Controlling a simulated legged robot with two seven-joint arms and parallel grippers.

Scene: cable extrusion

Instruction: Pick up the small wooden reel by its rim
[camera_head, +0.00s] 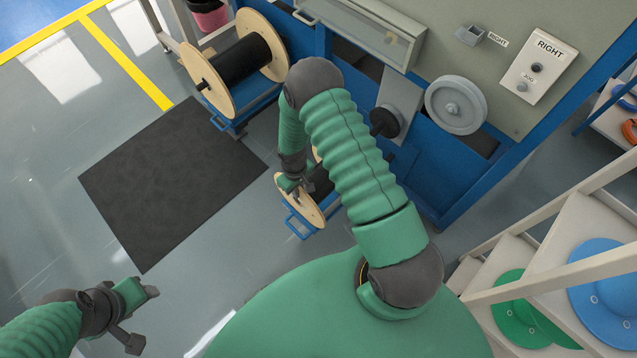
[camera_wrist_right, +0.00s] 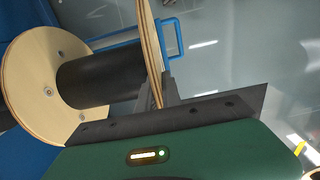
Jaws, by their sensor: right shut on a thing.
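The small wooden reel (camera_head: 306,209) has pale round flanges and a dark wound core, and sits low on a blue stand in the head view. My right arm hides much of it there. In the right wrist view, one flange (camera_wrist_right: 38,75) faces the camera and the other is seen edge-on. My right gripper (camera_head: 289,184) is at the reel's near flange, shut on its rim. In the right wrist view its fingers (camera_wrist_right: 162,96) stand on either side of that rim. My left gripper (camera_head: 150,291) is away at the lower left, with nothing seen in it; its jaw opening is unclear.
A larger wooden reel (camera_head: 217,88) with black cable stands at the upper left. A dark mat (camera_head: 165,175) lies on the open grey floor. The blue machine (camera_head: 430,165) with a grey wheel (camera_head: 456,105) is behind the reel. A shelf rack (camera_head: 500,262) is at the right.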

